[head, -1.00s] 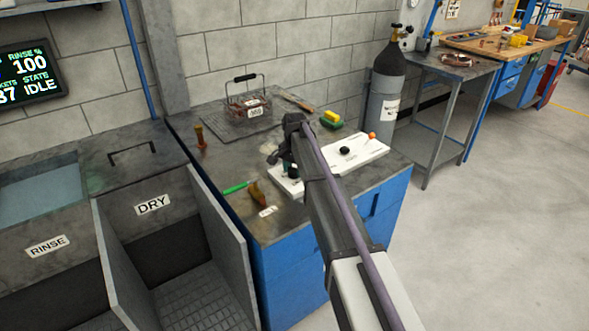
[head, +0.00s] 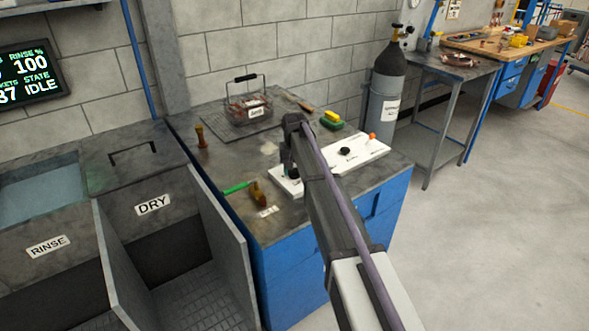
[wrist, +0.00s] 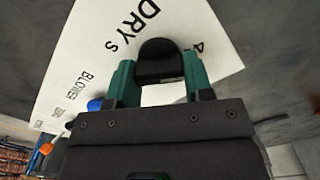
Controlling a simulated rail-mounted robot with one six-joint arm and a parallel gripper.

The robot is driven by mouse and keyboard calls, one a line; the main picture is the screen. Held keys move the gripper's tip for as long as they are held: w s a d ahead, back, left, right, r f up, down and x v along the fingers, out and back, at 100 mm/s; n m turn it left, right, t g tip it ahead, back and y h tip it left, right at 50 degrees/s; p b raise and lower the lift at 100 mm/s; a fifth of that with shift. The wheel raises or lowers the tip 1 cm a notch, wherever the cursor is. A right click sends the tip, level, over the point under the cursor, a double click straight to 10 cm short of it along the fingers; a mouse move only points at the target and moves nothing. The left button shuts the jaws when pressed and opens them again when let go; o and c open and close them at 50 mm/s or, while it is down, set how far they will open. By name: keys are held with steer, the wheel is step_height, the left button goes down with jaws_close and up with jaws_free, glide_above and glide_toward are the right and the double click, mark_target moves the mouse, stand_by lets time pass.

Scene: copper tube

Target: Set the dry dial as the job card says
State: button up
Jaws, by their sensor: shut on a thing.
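The dry dial is a black knob (wrist: 161,62) in the wrist view, on a white panel (wrist: 75,55) lettered "DRY S…" and "BLOWER". My gripper (wrist: 160,82) is shut on this knob, a green-padded finger on each side. Its pointer mark and most of its scale are hidden from me. In the head view, my gripper (head: 288,168) is over the left end of the panel (head: 372,151), and my arm covers part of it. I cannot pick out a job card for certain; a white tag (head: 255,111) on the wire basket is too small to read.
A second black knob (head: 346,151) and an orange-tipped control (head: 372,137) are on the panel. A green-and-yellow sponge (head: 331,120), the wire basket (head: 248,104) and a brown-handled tool (head: 257,193) lie nearby. A gas cylinder (head: 386,95) stands behind. The screen (head: 28,72) reads IDLE.

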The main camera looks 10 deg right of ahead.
steer(key=shift+n, duration=0.4)
steer(key=o, duration=0.9)
step_height(320, 180, up, 11)
steer(key=p, duration=1.1)
steer(key=shift+f, duration=0.1)
